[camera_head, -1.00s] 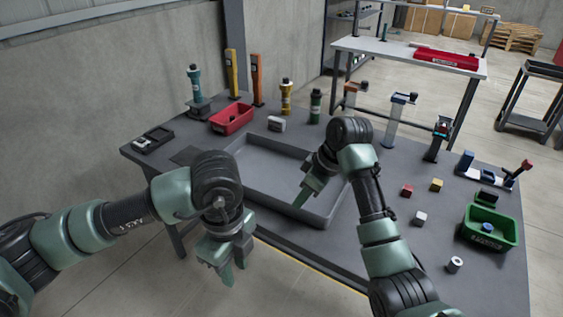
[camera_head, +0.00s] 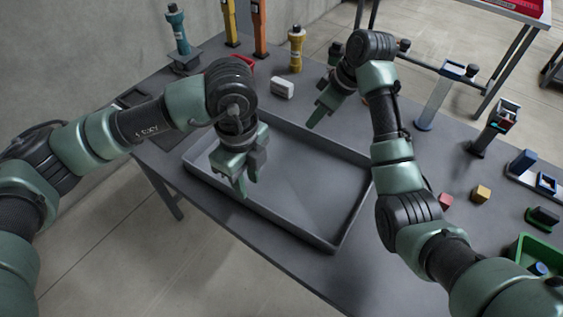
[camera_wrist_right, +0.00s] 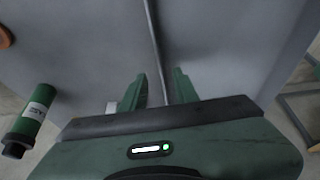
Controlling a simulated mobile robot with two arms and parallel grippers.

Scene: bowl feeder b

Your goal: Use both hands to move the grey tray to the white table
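The grey tray (camera_head: 302,190) lies flat on the dark grey workbench in the head view and is empty. My left gripper (camera_head: 246,190) hangs over the tray's left part, pointing down, with its fingers apart and nothing between them. My right gripper (camera_head: 314,116) is at the tray's far side, pointing down. In the right wrist view its fingers (camera_wrist_right: 158,92) are open, with the thin tray wall (camera_wrist_right: 154,35) running between them. The white table (camera_head: 478,5) shows only as a strip at the top right.
Red (camera_head: 445,200) and yellow (camera_head: 481,194) cubes and a green bin (camera_head: 535,255) are to the right. A red tray (camera_head: 530,7) sits on the white table.

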